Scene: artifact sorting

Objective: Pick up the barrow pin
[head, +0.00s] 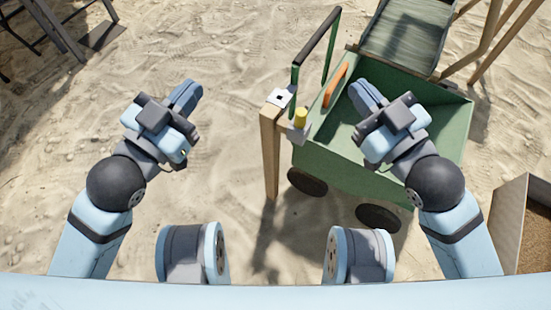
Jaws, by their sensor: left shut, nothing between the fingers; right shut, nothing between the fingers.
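The green barrow (345,175) stands on the sand right of centre. A short yellow cylinder (301,117), likely the barrow pin, stands upright at its near left corner on a grey bracket (297,133). My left gripper (188,93) is shut and empty above bare sand, well left of the yellow cylinder. My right gripper (364,93) is shut and empty above the barrow's tray, to the right of the cylinder. My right gripper and wrist hide part of the tray.
A wooden post (269,155) with a white plate (281,97) stands beside the barrow's left corner. An orange bar (335,87) lies at the tray's left side, near a dark push handle (316,38). A sieve-like chute (405,35) is behind; a box (508,215) stands at right.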

